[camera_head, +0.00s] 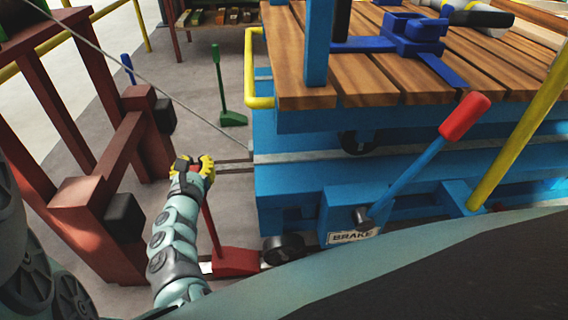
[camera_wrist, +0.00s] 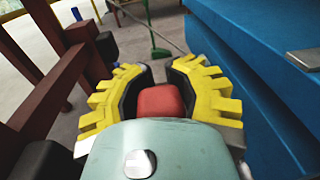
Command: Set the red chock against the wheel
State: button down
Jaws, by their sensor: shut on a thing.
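The red chock (camera_head: 236,261) is a wedge with a long thin handle, low on the floor at the left of the wheel. Its handle rises to my gripper (camera_head: 193,167). The handle's red top (camera_wrist: 160,100) sits between the yellow fingers of my gripper (camera_wrist: 160,78) in the wrist view, and the fingers are shut on it. The dark wheel (camera_head: 284,247) is under the blue cart (camera_head: 290,185), just right of the chock. Whether chock and wheel touch is hard to tell, and my own body cuts off the view below them.
A red buffer frame (camera_head: 95,205) with black pads stands close at the left. A green chock (camera_head: 233,118) with an upright handle stands behind. The brake lever (camera_head: 465,117) with a red grip leans over the cart's side. A cable crosses from upper left.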

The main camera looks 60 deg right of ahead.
jog(key=shift+s+d+f, duration=0.1)
jog(key=shift+f, duration=0.3)
jog(key=shift+r, duration=0.1)
jog(key=c, duration=1.4)
grip_release()
jog(key=shift+f, duration=0.2)
jog(key=o, duration=0.7)
jog(key=shift+o, duration=0.2)
jog(key=shift+r, duration=0.15)
jog(key=p+v, duration=0.3)
jog(key=v, duration=0.9)
jog(key=shift+p, duration=0.4)
